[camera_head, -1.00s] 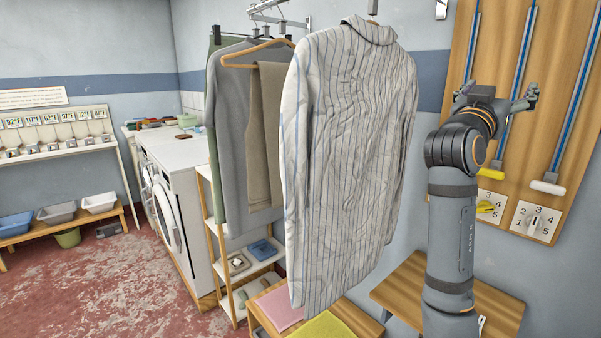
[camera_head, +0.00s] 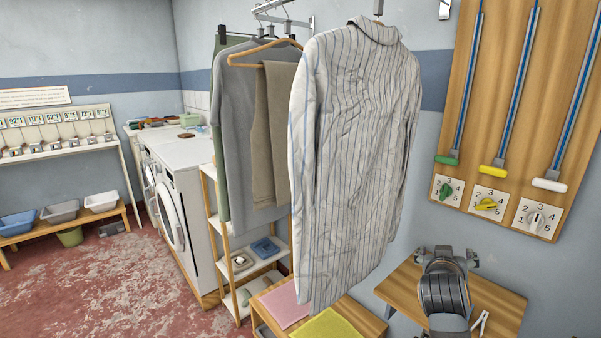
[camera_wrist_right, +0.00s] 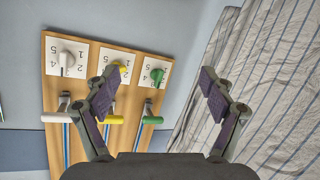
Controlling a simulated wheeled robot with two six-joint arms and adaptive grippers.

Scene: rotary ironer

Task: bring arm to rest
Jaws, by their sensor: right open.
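My right gripper (camera_head: 447,256) is low at the right in the head view, in front of the small wooden table, with my arm seen foreshortened. In the right wrist view my right gripper (camera_wrist_right: 158,95) has its two fingers wide apart with nothing between them. Beyond its left finger are the wooden wall board (camera_wrist_right: 87,140) and its dials. The striped shirt (camera_wrist_right: 270,70) is to the right of its right finger; it hangs at the centre in the head view (camera_head: 355,150). My left gripper is in neither view.
The wooden board (camera_head: 500,90) on the wall carries green (camera_head: 446,160), yellow (camera_head: 491,169) and white (camera_head: 549,185) handles above numbered dials. A wooden table (camera_head: 492,300) bears a white clip-like item (camera_head: 481,323). A rack of clothes, pink and yellow cloths and washing machines (camera_head: 172,220) stand left.

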